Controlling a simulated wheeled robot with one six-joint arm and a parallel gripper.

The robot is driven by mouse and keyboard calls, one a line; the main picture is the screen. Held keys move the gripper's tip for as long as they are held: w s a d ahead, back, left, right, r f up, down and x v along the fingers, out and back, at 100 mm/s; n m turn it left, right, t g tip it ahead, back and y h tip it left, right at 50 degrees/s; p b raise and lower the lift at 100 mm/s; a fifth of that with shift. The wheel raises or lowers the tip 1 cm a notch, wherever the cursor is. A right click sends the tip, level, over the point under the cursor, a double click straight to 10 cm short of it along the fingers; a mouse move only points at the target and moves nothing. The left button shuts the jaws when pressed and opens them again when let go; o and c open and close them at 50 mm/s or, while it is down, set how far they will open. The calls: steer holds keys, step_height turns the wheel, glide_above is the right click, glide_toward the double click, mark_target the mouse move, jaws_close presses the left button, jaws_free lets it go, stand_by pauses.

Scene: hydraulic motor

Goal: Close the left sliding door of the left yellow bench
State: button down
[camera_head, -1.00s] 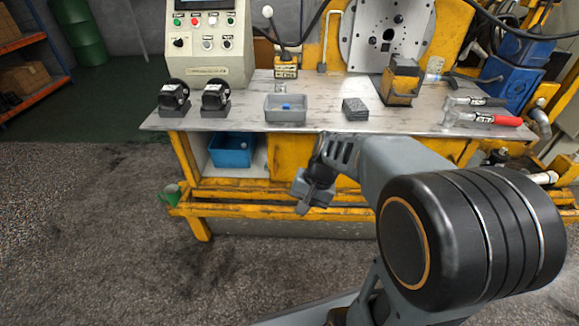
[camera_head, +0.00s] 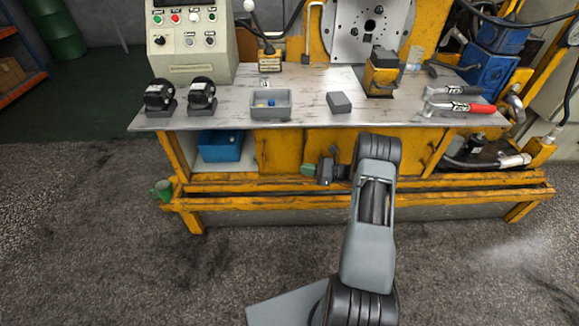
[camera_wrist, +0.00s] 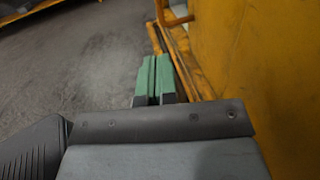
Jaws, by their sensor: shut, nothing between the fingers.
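The yellow bench (camera_head: 300,180) has a worn grey metal top. Its left compartment is open at the left end and shows a blue bin (camera_head: 220,146) inside. A yellow door panel (camera_head: 275,152) stands just right of that opening. My gripper (camera_head: 307,170) is in front of the bench below the top, near the panel's right part, pointing left. Its green fingers are shut together and empty in the wrist view (camera_wrist: 154,78). There a yellow panel (camera_wrist: 260,70) fills the right side, apart from the fingers. I cannot tell whether the gripper touches the door in the head view.
On the top are two black parts (camera_head: 202,94), a grey tray (camera_head: 270,105), a dark grey block (camera_head: 339,103) and red-handled tools (camera_head: 470,107). A yellow lower rail (camera_head: 260,200) runs along the bench front, with a green cup (camera_head: 162,190) at its left end. The floor in front is clear.

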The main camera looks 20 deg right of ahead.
steer(key=b+x, duration=0.3)
steer(key=x, duration=1)
steer(key=shift+a, duration=0.1)
